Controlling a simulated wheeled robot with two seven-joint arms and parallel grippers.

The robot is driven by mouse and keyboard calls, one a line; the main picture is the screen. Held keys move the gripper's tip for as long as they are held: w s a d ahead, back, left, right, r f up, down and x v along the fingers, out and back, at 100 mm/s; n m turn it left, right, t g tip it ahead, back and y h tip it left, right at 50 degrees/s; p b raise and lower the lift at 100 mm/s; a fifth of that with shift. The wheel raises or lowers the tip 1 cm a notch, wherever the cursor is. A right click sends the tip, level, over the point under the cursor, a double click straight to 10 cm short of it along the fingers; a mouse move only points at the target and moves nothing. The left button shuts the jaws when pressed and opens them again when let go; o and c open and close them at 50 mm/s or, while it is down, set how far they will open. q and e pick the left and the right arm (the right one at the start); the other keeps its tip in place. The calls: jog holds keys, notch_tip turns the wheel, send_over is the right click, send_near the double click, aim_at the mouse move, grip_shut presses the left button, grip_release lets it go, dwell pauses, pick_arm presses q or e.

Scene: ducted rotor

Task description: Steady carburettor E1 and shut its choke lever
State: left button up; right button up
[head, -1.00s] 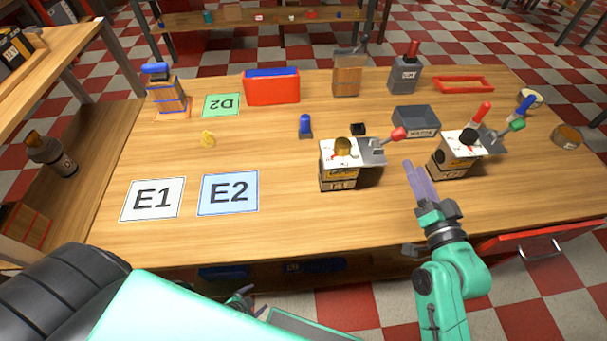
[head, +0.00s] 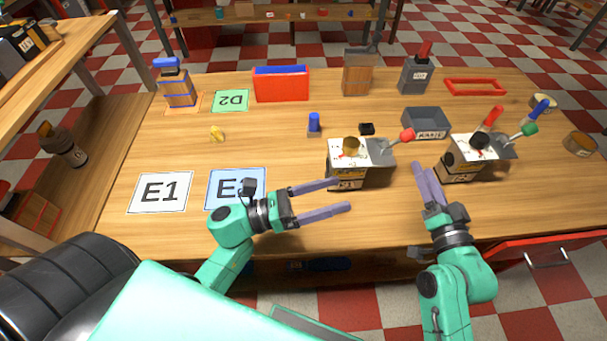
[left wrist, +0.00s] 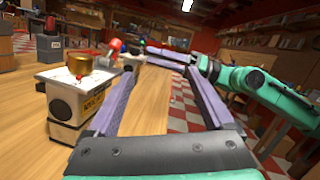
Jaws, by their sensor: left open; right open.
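One carburettor (head: 345,172), a white-topped box with a brass cap, stands at mid-table. A second, dark-capped one (head: 463,165) stands to its right. Their front labels are too small to read surely, so I cannot tell which is E1. A red-knobbed lever (head: 406,136) sticks up at the first one's right side; a green-knobbed lever (head: 528,129) is on the second. My left gripper (head: 342,196) is open and empty, its fingers in front of the brass-capped carburettor, which also shows in the left wrist view (left wrist: 65,100). My right gripper (head: 421,166) is open between the two carburettors.
White card E1 (head: 145,205) and blue card E2 (head: 222,175) lie at the table's left; my left arm partly covers E2. The front centre-left is bare.

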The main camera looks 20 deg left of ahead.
aim_at(344, 151)
pick_arm(q)
jog(key=w+a+f+t+y, duration=0.3)
jog(key=w+a+t+y, duration=0.15)
jog(key=a+y, duration=0.25)
jog(key=shift+n, duration=0.4)
jog(key=x, duration=1.4)
jog(key=shift+w+d+f, duration=0.15)
jog(key=shift+w+f, duration=0.05)
jog(key=shift+f, duration=0.1)
jog(key=shift+c, duration=0.3)
grip_shut()
